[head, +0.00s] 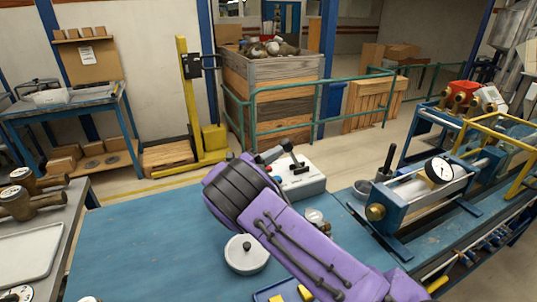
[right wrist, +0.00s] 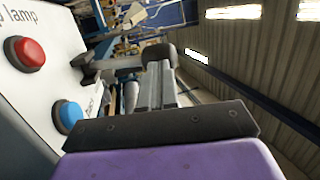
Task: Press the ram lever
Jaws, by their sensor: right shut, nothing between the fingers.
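A white control box (head: 302,184) stands at the back of the blue bench. A black lever with a crossbar handle (head: 296,163) rises from its top. In the right wrist view the box (right wrist: 35,85) shows at left, with a red button (right wrist: 25,53) and a blue button (right wrist: 68,116); a label on it is partly cut off. My right gripper (head: 272,154) is shut and empty, just left of the lever. Its fingers (right wrist: 157,88) overlap the dark lever in the wrist view, so contact cannot be told. My left gripper is not in view.
A blue test rig (head: 420,195) with a dial and an upright black handle (head: 387,160) stands at right. The bench's left part is clear.

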